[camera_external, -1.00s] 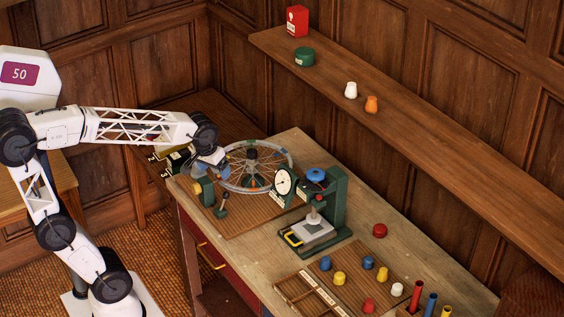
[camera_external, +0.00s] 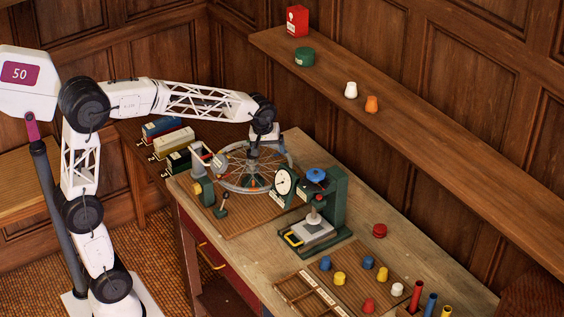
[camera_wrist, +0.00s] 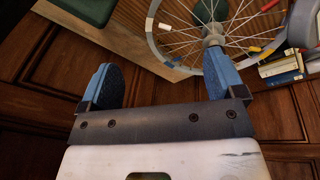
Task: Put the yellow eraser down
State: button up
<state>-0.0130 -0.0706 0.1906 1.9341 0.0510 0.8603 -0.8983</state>
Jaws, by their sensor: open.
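I cannot pick out a yellow eraser in either view. My gripper (camera_external: 262,146) is over the spoked wheel (camera_external: 231,181) on the bench, pointing down; whether it touches the wheel is unclear. In the wrist view my gripper (camera_wrist: 160,68) has its two blue fingers wide apart, with nothing held between them. The wheel (camera_wrist: 165,64) shows beyond the fingers there, with its hub beside the right finger and small coloured pieces on its spokes.
Coloured pegs, including a yellow one (camera_external: 340,279), are on a board at the front. Several boxy items (camera_external: 174,141) lie on the left side table. A wall shelf (camera_external: 430,140) runs behind.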

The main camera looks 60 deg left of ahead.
jog(key=w+a+f+n, duration=0.1)
jog(key=w+f+n, duration=0.25)
jog(key=w, duration=0.65)
jog(key=w+f+n, duration=0.2)
jog(key=w+f, duration=0.3)
jog(key=w, duration=0.4)
jog(key=d+f+g, duration=0.1)
jog(key=d+f, duration=0.2)
jog(key=w+d+f+n, duration=0.1)
jog(key=d+f, duration=0.2)
jog(key=d, duration=0.1)
jog(key=d+f+n+g, duration=0.1)
jog(key=d+f, duration=0.3)
jog(key=shift+w+d+g, duration=0.15)
jog(key=shift+w+g, duration=0.05)
jog(key=shift+g, duration=0.1)
jog(key=shift+f, duration=0.1)
jog(key=shift+f, duration=3.75)
jog(key=shift+c, duration=0.4)
